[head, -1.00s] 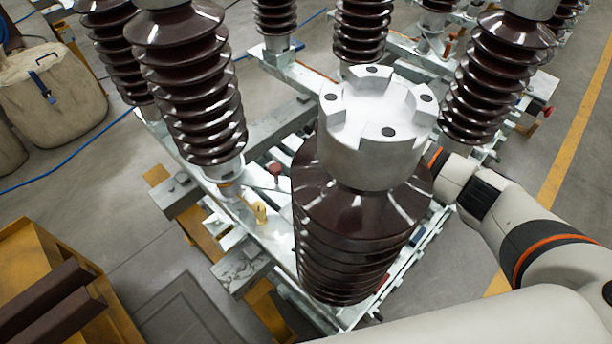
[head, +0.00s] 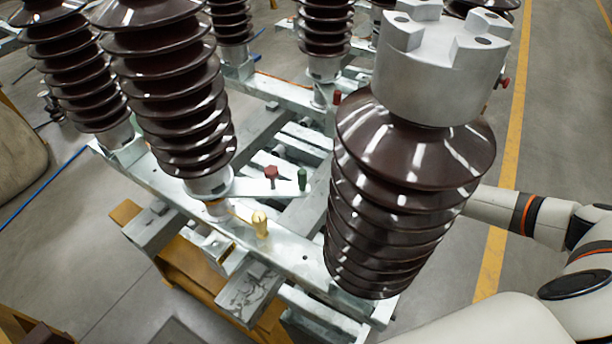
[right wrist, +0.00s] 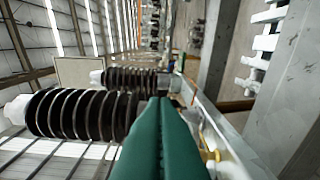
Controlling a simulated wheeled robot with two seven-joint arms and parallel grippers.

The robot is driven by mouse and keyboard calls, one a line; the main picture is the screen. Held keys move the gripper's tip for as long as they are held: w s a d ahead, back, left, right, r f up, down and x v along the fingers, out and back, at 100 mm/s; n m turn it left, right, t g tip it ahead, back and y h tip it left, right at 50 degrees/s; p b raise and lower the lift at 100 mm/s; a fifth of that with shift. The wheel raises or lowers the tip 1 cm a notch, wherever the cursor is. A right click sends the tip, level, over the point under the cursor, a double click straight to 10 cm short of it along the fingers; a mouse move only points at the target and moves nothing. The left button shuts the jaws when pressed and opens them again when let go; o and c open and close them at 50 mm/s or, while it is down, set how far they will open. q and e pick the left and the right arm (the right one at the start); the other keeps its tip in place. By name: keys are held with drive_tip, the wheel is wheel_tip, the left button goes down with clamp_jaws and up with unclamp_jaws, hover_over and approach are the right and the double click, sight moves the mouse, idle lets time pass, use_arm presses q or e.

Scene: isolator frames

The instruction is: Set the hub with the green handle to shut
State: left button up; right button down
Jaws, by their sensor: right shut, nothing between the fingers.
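The green handle (head: 302,179) is a small upright peg at the far end of a flat grey bar, just left of the large front insulator (head: 405,200). The bar runs left to the foot of another brown insulator (head: 170,90). I cannot tell the hub's setting from here. My right arm comes in from the right in the head view, and its gripper is hidden behind the front insulator. In the right wrist view my right gripper (right wrist: 160,115) shows as two green fingers closed together, empty and apart from any handle. My left gripper is not in view.
A red handle (head: 271,172) stands beside the green one, and a yellow handle (head: 260,222) stands nearer on the frame. Several tall ribbed insulators crowd the grey metal frame (head: 290,245). Open floor lies right of it, with a yellow line (head: 510,140).

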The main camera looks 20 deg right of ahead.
drive_tip(key=w+a+p, duration=0.2)
drive_tip(key=a+p, duration=0.2)
drive_tip(key=a, duration=0.5)
idle(0.3)
drive_tip(key=shift+w+d, duration=0.1)
drive_tip(key=shift+w, duration=0.05)
